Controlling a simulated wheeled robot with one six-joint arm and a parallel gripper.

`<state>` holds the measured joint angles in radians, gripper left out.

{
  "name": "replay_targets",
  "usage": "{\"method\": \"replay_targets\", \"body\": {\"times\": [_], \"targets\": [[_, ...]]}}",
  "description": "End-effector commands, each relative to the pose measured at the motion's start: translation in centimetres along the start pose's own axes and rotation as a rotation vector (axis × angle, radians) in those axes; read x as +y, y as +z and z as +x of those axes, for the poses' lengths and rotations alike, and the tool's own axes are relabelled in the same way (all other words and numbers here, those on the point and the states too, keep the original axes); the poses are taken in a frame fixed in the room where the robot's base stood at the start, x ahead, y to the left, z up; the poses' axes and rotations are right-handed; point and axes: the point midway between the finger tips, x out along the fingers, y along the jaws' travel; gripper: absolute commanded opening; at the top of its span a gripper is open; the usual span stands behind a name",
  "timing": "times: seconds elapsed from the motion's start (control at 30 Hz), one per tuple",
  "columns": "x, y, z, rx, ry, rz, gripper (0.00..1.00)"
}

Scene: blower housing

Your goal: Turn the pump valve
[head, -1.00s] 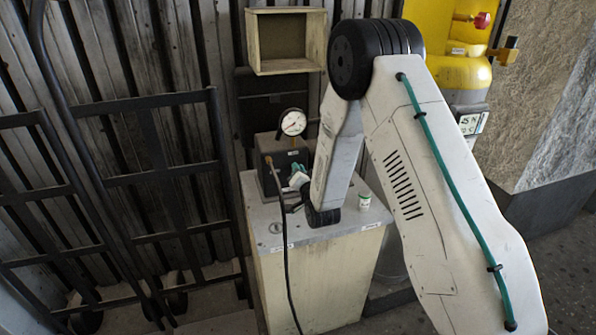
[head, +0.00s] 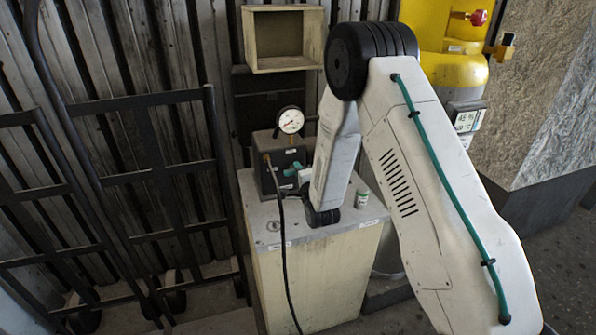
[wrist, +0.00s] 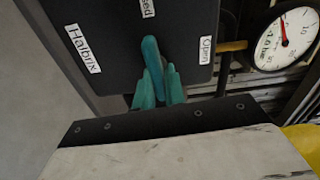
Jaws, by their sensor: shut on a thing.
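The pump (head: 270,178) is a dark box on top of a cream cabinet, partly hidden by my arm in the head view. Its dark face (wrist: 120,35) fills the upper part of the wrist view, with labels "Halbrix", "Open" and one partly cut off ending in "sed". The teal valve handle (wrist: 152,52) stands on this face, its free end pointing up toward the cut-off label, away from "Open". My gripper (wrist: 159,82) has teal fingers shut on the handle's lower part. In the head view the handle and fingers show only as small teal patches.
A pressure gauge (head: 290,120) stands above the pump and also shows in the wrist view (wrist: 287,38). A black hose (head: 283,235) hangs down the cabinet (head: 310,280). A small green-and-white container (head: 362,197) stands on its top. A metal hand truck (head: 140,180) is at left.

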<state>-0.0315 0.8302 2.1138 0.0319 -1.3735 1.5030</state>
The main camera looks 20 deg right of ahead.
Motion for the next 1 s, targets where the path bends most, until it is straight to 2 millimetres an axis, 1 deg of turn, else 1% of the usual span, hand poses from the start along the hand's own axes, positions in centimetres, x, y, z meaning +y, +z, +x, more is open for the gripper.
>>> {"method": "replay_targets", "body": {"times": [0.3,0.7,0.73,0.8,1.0], "targets": [[0.19,-0.03,-0.05,0.001,0.002,0.073,0.00],[0.22,-0.03,-0.06,0.001,0.002,0.078,0.00],[0.22,-0.03,-0.06,0.001,0.002,0.078,0.17],[0.22,-0.02,-0.06,0.001,0.002,0.078,0.34],[0.17,0.03,-0.03,0.000,0.001,0.077,0.34]]}}
